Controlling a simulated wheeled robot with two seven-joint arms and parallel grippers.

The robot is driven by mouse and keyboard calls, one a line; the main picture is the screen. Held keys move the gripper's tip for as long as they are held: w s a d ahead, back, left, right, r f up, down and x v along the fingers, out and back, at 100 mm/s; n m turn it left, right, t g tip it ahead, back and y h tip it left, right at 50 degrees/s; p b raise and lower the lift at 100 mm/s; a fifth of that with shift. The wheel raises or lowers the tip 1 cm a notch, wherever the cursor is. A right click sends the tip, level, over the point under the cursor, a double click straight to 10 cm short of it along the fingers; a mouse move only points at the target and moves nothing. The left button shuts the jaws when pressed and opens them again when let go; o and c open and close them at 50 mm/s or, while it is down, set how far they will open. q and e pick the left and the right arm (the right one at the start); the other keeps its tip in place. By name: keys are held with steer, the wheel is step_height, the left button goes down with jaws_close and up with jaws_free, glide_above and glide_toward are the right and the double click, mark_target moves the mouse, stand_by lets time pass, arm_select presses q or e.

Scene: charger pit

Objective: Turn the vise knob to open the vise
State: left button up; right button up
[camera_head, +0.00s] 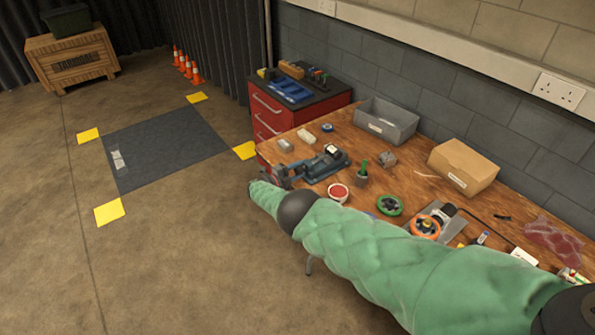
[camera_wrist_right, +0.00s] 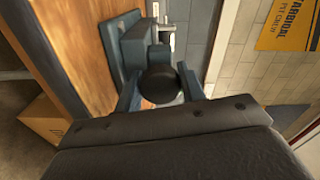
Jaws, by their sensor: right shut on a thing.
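The blue-grey vise (camera_head: 325,167) stands at the left end of the wooden workbench (camera_head: 408,180). In the right wrist view the vise body (camera_wrist_right: 122,40) shows beyond my fingers. Its round black knob (camera_wrist_right: 160,84) is in the middle of that view, between the two fingers. My right gripper (camera_head: 277,176) is at the near end of the vise and is shut on the knob. In the head view the knob is too small and dark to make out. My left gripper is not in view.
A grey bin (camera_head: 386,122), a cardboard box (camera_head: 463,166), a red-topped round tin (camera_head: 338,192) and a green wheel (camera_head: 389,205) are on the bench. A red drawer cabinet (camera_head: 275,113) stands behind the bench's left end. The floor to the left is open.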

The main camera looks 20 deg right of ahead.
steer(key=shift+s+f+n, duration=0.1)
steer(key=shift+f+n, duration=0.05)
steer(key=shift+n, duration=0.75)
steer(key=o, duration=1)
steer(key=shift+c, duration=0.2)
